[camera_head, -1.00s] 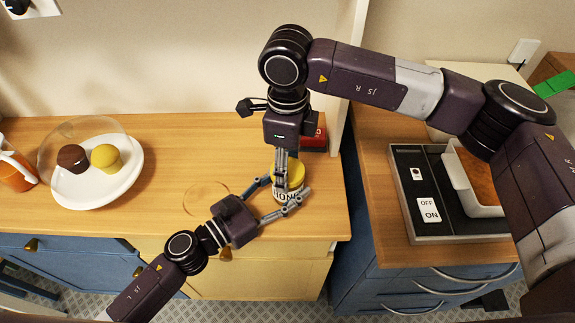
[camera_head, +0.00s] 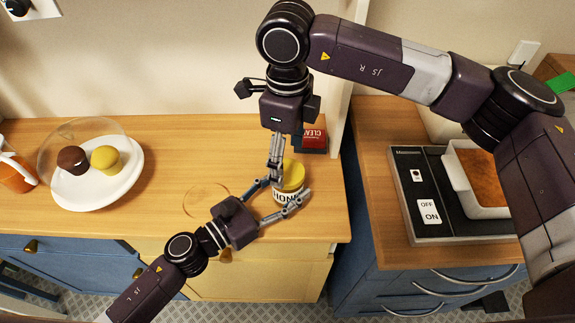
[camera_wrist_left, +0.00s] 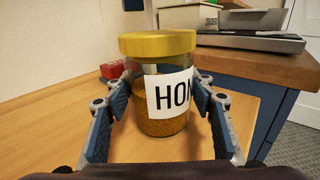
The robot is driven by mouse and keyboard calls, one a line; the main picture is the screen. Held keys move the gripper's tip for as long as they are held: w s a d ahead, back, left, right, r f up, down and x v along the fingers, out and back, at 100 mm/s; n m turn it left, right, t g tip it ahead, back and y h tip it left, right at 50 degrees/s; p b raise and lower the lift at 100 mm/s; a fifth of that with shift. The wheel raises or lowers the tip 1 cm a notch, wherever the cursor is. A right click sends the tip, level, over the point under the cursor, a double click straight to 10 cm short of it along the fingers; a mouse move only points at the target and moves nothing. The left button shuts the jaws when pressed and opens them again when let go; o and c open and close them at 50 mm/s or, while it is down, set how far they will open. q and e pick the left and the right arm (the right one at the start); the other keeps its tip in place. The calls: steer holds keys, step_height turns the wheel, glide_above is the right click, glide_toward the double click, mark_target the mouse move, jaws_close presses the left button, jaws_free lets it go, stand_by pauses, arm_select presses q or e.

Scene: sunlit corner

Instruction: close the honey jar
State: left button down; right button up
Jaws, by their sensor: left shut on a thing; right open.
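The honey jar (camera_head: 287,196) stands on the wooden counter, upright, with a white label. Its yellow lid (camera_head: 292,174) sits on top and looks level in the left wrist view (camera_wrist_left: 158,44), with no clear gap at the rim. My left gripper (camera_head: 284,190) is shut around the jar's body, one finger on each side, below the lid; its fingers also show in the left wrist view (camera_wrist_left: 160,100). My right gripper (camera_head: 275,172) is open, pointing down just left of the lid in the head view. Whether it touches the lid cannot be told.
A red box (camera_head: 314,139) lies behind the jar. A plate (camera_head: 100,193) with two muffins under a clear dome stands left, beside an orange pitcher (camera_head: 15,175). A scale-like appliance (camera_head: 428,205) with a baking dish (camera_head: 478,178) sits right. The counter's front edge is close.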

step_height(320, 180, up, 8)
stand_by(0.4)
arm_select(q)
steer(key=c, duration=0.8)
jaws_free()
steer(key=v, duration=1.2)
